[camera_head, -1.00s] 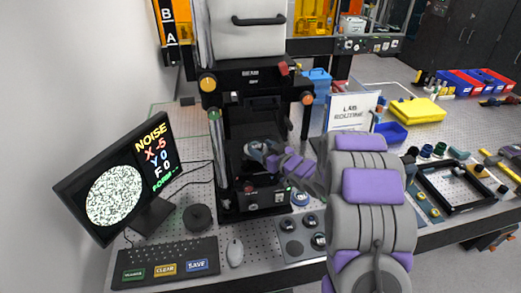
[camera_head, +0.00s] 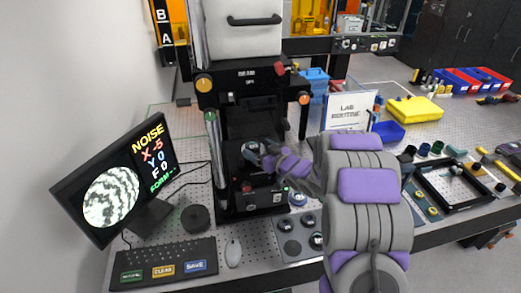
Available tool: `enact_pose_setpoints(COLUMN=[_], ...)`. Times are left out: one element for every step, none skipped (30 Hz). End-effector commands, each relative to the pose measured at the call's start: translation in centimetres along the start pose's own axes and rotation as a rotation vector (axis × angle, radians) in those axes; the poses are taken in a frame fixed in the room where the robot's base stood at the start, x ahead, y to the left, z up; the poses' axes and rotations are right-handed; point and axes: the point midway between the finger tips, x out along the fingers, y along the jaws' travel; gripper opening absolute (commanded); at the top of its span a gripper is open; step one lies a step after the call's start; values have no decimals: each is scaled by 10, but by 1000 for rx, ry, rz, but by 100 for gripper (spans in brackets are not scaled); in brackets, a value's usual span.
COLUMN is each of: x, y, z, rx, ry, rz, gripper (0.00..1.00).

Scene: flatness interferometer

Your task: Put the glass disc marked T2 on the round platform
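My gripper (camera_head: 262,153) reaches from the right into the dark opening of the interferometer (camera_head: 253,100), at the round platform. A small round grey piece, perhaps a glass disc (camera_head: 250,147), shows at its tip. I cannot read a T2 mark on it, nor tell whether the fingers hold it or only stand beside it. The platform itself is mostly hidden by the gripper and the piece. A grey tray (camera_head: 283,245) with several round discs stands in front of the machine, partly covered by my arm.
The monitor (camera_head: 113,175) at left shows NOISE, X -5, Y 0, F 0 and a striped round pattern. A keyboard (camera_head: 163,263), mouse (camera_head: 233,252) and black knob (camera_head: 196,218) lie at the front. A LAB ROUTINE sign (camera_head: 349,111) stands behind my arm. The machine's posts flank the opening.

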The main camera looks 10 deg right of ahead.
Motion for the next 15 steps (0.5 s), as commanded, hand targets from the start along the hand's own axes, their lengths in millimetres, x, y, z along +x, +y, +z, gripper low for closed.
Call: enact_pose_setpoints(x=[0, 0, 0, 0, 0, 0, 0, 0, 0, 0, -2, -6, -9, -13, -20], y=[-1, -1, -1, -1, -1, -1, -1, -1, -1, -1, 0, 0, 0, 0, 1], z=[0, 0, 0, 0, 0, 0, 0, 0, -1, -3, -2, -2, -2, -2, -2], rx=[-1, -1, -1, -1, -1, -1, -1, -1, -1, -1, -1, 0, 0, 1, 2], ry=[0, 0, 0, 0, 0, 1, 1, 1, 1, 1, 1, 0, 0, -1, -1], rz=[-2, -2, -2, -3, -3, -3, -3, -3, -3, -3, -2, -2, -1, 0, 1], gripper=[82, 82, 82, 82, 82, 82, 82, 82, 82, 82, 82, 82, 82, 82, 82])
